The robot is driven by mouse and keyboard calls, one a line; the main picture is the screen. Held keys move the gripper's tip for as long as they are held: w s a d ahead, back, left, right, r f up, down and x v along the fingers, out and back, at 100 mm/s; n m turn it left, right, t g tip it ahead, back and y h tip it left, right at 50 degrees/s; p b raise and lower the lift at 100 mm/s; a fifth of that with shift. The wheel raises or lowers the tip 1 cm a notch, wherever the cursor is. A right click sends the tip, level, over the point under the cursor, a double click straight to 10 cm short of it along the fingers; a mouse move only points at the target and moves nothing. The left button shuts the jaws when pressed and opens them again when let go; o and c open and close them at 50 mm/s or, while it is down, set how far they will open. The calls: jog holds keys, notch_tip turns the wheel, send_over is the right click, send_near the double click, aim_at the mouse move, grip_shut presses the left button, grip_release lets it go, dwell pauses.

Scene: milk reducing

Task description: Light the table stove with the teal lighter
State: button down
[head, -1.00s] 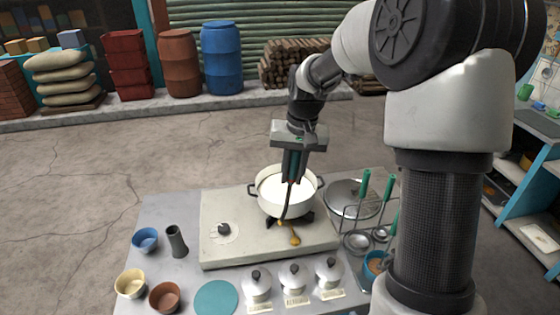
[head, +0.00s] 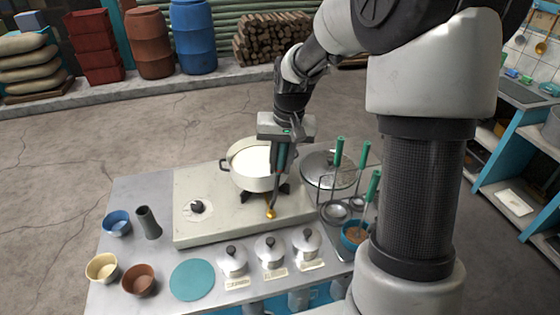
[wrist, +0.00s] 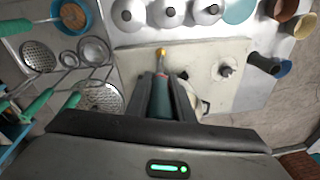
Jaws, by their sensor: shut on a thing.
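My gripper (head: 280,168) is shut on the teal lighter (wrist: 160,98), in front of the pot. A white pot (head: 238,180) with pale liquid sits over the burner (head: 284,189). I see no flame under the pot; its underside is mostly hidden. In the wrist view my gripper hides most of the pot.
Lidded small pots (head: 270,252) stand in front of the stove beside a teal disc (head: 192,280). Bowls (head: 139,279) and a dark cup (head: 149,222) are at left.

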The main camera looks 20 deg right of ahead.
jog(key=shift+f+b, duration=0.4)
jog(key=shift+f, duration=0.1)
dwell(1.2)
notch_tip(320, 180, up, 8)
jog(key=p, duration=0.5)
jog(key=shift+p, duration=0.4)
